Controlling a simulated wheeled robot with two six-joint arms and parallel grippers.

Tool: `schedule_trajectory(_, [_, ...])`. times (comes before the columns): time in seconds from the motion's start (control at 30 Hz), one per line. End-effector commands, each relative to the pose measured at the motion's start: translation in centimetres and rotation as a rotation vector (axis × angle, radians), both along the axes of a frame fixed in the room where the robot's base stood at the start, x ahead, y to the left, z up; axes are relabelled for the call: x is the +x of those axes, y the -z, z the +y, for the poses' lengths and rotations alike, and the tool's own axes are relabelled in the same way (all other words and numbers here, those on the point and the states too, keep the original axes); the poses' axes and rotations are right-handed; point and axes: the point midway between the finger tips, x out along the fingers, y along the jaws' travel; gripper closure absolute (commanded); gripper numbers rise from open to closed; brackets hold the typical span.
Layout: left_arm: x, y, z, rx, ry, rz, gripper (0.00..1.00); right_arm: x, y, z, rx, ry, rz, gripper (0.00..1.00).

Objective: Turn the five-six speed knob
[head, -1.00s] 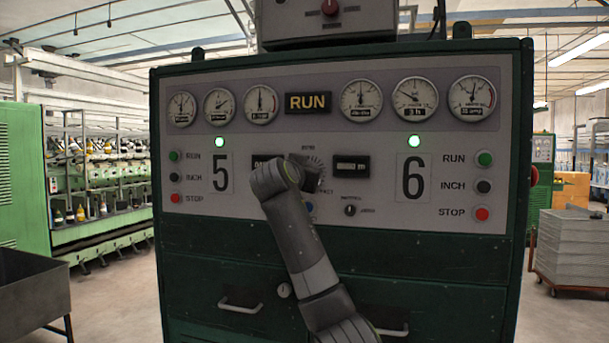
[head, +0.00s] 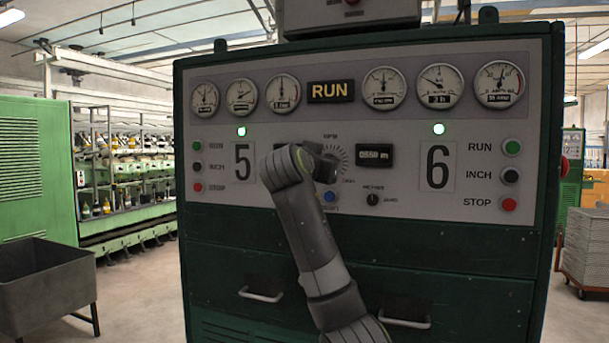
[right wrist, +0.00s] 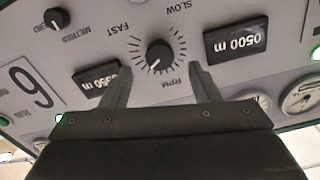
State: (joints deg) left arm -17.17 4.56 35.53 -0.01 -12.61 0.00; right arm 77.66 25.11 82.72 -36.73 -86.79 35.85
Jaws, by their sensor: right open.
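The black round speed knob (right wrist: 159,55) sits in the middle of a dial with tick marks, FAST, SLOW and RPM, which shows upside down in the right wrist view. My right gripper (right wrist: 160,72) is open, with one finger on each side of the knob in the picture. I cannot tell whether the fingers touch it. In the head view my right gripper (head: 322,166) is in front of the dial (head: 338,157) between the 5 and 6 sides and hides the knob. My left gripper is not in view.
A smaller black METRES knob (head: 372,199) and a blue button (head: 329,197) sit below the dial. A metre display (head: 375,155) is close on its right. Gauges (head: 440,86) line the panel above. Drawer handles (head: 404,321) stick out below. A grey bin (head: 45,285) stands left.

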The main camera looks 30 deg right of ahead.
Motion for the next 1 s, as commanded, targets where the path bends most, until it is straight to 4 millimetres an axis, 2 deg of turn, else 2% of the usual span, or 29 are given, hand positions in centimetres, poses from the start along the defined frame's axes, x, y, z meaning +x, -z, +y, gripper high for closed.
schedule_trajectory(0.03, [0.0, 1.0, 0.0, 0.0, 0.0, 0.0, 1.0, -0.9, 0.5, 1.2, 0.001, -0.006, -0.005, 0.44])
schedule_trajectory(0.2, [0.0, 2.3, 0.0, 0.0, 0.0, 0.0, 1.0, -3.6, 0.4, 4.4, 0.002, -0.006, -0.004, 0.44])
schedule_trajectory(0.5, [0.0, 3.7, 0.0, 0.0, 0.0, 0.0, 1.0, -7.2, 0.3, 8.6, 0.002, -0.004, 0.001, 0.44])
schedule_trajectory(0.7, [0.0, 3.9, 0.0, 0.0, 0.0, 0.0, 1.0, -8.0, 0.2, 9.5, 0.001, -0.001, 0.003, 0.44])
schedule_trajectory(1.0, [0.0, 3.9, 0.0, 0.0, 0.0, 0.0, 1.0, -8.1, 0.1, 9.5, 0.001, 0.0, 0.004, 0.44])
